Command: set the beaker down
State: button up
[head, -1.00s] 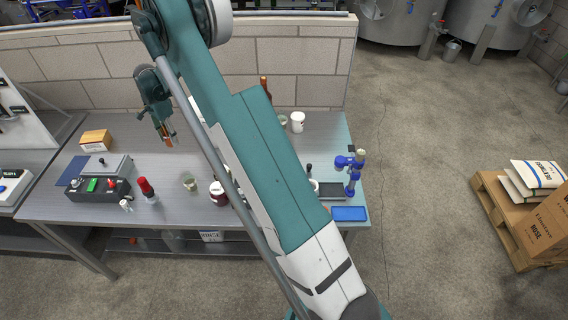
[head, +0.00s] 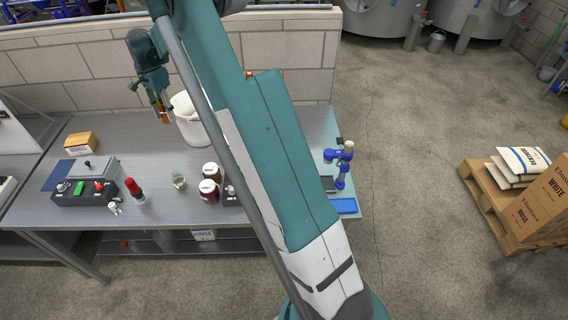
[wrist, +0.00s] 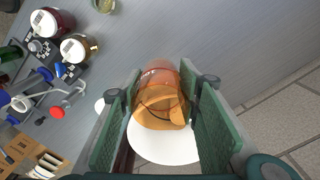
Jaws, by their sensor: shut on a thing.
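My gripper (wrist: 160,115) is shut on an orange, see-through beaker (wrist: 160,85), with a green pad on each side of it. In the head view my gripper (head: 157,98) hangs over the back left part of the bench, and the beaker (head: 165,115) shows as a small orange shape below it. The beaker looks held above the grey bench (head: 100,210), but the gap under it is hard to judge. In the wrist view a white round surface (wrist: 165,148) shows just below the beaker; I cannot tell for sure what it is.
Two lidded jars (head: 210,190), a small glass (head: 178,180), a red-topped bottle (head: 133,190) and a control box (head: 85,190) line the front. A cardboard box (head: 81,142) stands back left. My arm hides the bench's right middle.

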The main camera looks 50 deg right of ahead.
jog(key=s+d+b, duration=0.2)
jog(key=s+d, duration=1.2)
jog(key=s, duration=0.5)
jog(key=s+d+b, duration=0.1)
jog(key=s+d, duration=1.4)
jog(key=s, duration=0.3)
notch_tip(320, 180, down, 11)
jog(key=shift+s+f+m, duration=0.15)
jog(key=shift+f+m, duration=0.05)
jog(key=shift+m, duration=0.2)
jog(key=shift+f, duration=0.1)
jog(key=shift+f, duration=3.05)
jog(key=shift+f, duration=0.1)
jog(key=shift+f+b, duration=0.4)
jog(key=shift+f, duration=1.4)
